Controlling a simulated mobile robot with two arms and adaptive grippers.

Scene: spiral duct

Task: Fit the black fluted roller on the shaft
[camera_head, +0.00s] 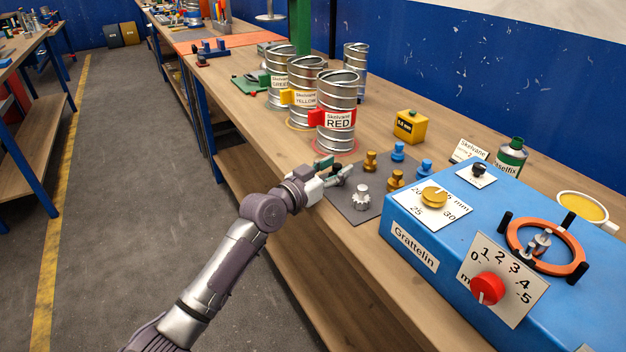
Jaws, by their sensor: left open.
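The blue machine (460,222), labelled Grattelin, stands at the right. A small metal shaft assembly (541,242) stands inside its orange ring (575,267). Rollers stand on a dark grey mat (348,209): a silver fluted one (361,198), brass ones (395,180) and blue ones (425,168). I cannot clearly make out a black fluted roller on the mat. A small black piece (478,168) sits on a white plate on the machine; its fluting is too small to tell. My left gripper (341,172) is open over the mat's left part, left of the rollers. My right gripper is out of view.
Metal duct cans labelled RED (337,140), YELLOW (305,75) and GREEN (277,62) stand behind my left gripper. A yellow box (410,126), a green-topped can (511,156) and a yellow-filled cup (584,207) stand towards the wall. The bench's front edge lies under my arm.

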